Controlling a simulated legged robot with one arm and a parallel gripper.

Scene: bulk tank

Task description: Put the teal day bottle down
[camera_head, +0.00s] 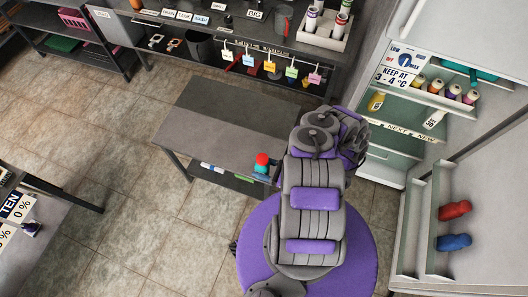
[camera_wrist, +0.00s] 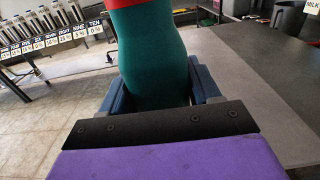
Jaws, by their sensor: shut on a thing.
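The teal day bottle (camera_wrist: 150,55) with a red top stands between the dark blue jaws of my gripper (camera_wrist: 160,92) in the wrist view. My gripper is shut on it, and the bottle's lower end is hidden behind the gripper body. In the head view the bottle (camera_head: 261,168) shows small, its red top uppermost, at the near right edge of a grey table (camera_head: 215,118). My arm hides most of the gripper there. I cannot tell whether the bottle touches any surface.
The grey table top is bare. A lower shelf (camera_head: 230,181) holds a few items. Behind is a counter with hanging coloured tags (camera_head: 270,66). At right an open fridge holds several bottles (camera_head: 453,91); its door rack (camera_head: 435,215) holds red and blue ones.

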